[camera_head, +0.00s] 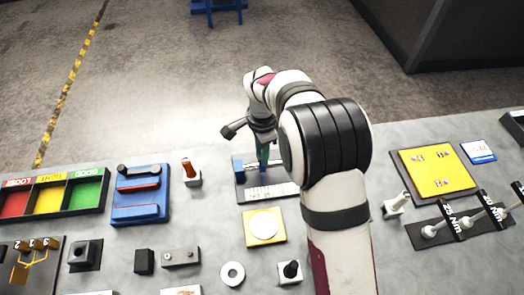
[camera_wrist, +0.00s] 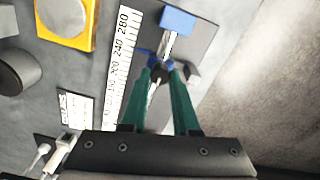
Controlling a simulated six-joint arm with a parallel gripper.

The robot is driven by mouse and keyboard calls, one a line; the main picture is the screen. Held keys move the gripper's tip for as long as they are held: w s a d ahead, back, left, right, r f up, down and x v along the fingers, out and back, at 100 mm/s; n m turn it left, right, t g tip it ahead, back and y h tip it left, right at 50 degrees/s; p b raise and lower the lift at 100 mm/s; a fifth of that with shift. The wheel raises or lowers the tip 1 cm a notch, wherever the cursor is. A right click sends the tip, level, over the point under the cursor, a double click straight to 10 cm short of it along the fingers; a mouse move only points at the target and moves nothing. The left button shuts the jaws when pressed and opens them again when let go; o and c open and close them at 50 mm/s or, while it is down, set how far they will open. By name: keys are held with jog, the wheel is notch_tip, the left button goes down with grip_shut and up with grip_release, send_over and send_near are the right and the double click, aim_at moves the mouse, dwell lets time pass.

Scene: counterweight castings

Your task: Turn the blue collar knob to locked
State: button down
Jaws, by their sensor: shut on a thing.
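The blue collar knob (camera_wrist: 152,62) sits on a silver rod over a dark plate (camera_wrist: 205,45) in the wrist view. My gripper (camera_wrist: 161,74) is shut on the knob, its two green fingers on either side. The fingers hide part of the knob. A white ruler scale (camera_wrist: 122,60) runs along the plate, and a blue block (camera_wrist: 178,20) stands at the rod's far end. In the head view my gripper (camera_head: 263,166) points down at the same plate (camera_head: 242,186). No locked mark is readable.
A blue rack (camera_head: 141,208) and an orange-handled tool (camera_head: 190,170) stand left of the plate. A yellow pad with a white disc (camera_head: 264,227) lies in front. A yellow board (camera_head: 434,172) is to the right.

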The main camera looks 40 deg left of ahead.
jog(key=c, duration=0.7)
grip_release()
jog(key=shift+o, duration=0.2)
jog(key=shift+r, duration=0.15)
notch_tip(320, 180, up, 16)
jog(key=shift+f, duration=0.2)
